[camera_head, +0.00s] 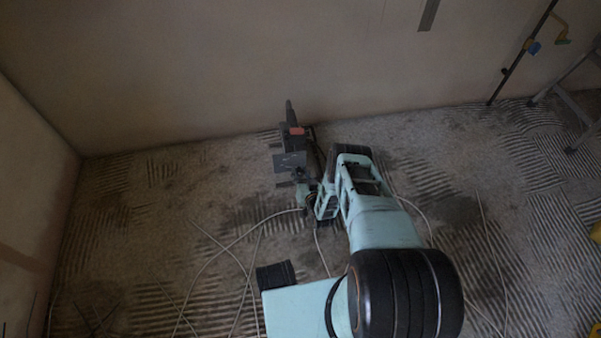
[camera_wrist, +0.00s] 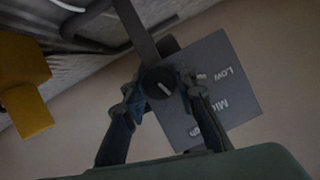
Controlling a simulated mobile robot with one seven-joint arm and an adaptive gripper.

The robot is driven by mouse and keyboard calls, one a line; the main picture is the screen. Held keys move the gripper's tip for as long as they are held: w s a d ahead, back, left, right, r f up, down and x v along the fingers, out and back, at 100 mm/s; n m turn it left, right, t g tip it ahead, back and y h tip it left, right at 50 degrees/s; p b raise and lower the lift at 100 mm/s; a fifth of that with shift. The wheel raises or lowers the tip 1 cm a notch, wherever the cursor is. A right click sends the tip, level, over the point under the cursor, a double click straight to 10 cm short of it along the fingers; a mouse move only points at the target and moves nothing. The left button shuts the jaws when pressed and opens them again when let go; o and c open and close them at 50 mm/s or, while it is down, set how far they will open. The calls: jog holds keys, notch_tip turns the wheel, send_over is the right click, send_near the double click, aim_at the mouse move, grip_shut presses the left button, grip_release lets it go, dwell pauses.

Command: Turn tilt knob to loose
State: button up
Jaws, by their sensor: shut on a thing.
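A dark round knob (camera_wrist: 155,80) with a short white pointer line sits beside a grey plate (camera_wrist: 215,95) in the wrist view. The pointer slants toward the lower right. The plate's letters read "Low", "MI" and a part-hidden "gh"; I see no word "loose". My gripper (camera_wrist: 161,88) has a finger on each side of the knob and is shut on it. In the head view my gripper (camera_head: 312,198) reaches the front of a dark tool (camera_head: 290,160) standing near the back wall. The knob is too small to make out there.
A yellow block (camera_wrist: 25,85) is at the left of the wrist view. In the head view, thin cables (camera_head: 220,255) lie over the ridged floor. A dark pole (camera_head: 515,62) leans at the back right, by a ladder (camera_head: 570,105). The floor left of the tool is mostly open.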

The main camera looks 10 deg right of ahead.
aim_at(300, 152)
jog(key=n+h, duration=0.2)
jog(key=n, duration=0.1)
jog(key=shift+w+a, duration=0.1)
jog(key=shift+a, duration=0.05)
jog(key=shift+n+h, duration=1.1)
jog(key=shift+n, duration=0.2)
jog(key=o, duration=1.2)
jog(key=shift+c, duration=0.2)
jog(key=shift+r, duration=5)
